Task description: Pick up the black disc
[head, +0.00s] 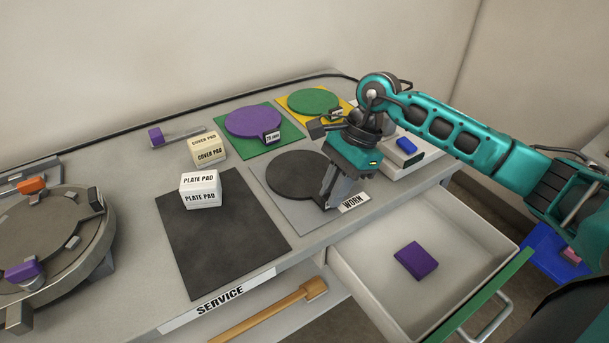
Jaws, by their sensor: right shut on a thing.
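The black disc (294,173) lies flat on the grey mat (290,212) marked WORN, near the middle of the cart top. My right gripper (331,198) comes down from above at the disc's right front edge. Its fingers are shut at that edge and hide the part they hold, which seems to be the disc's edge or tab. I cannot see a gap under the disc. My left gripper is not in view.
Purple (253,121) and green (313,102) discs lie behind. A black mat (228,238) marked SERVICE is left, with PLATE PAD (200,198) and COVER PAD (209,155) boxes near it.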

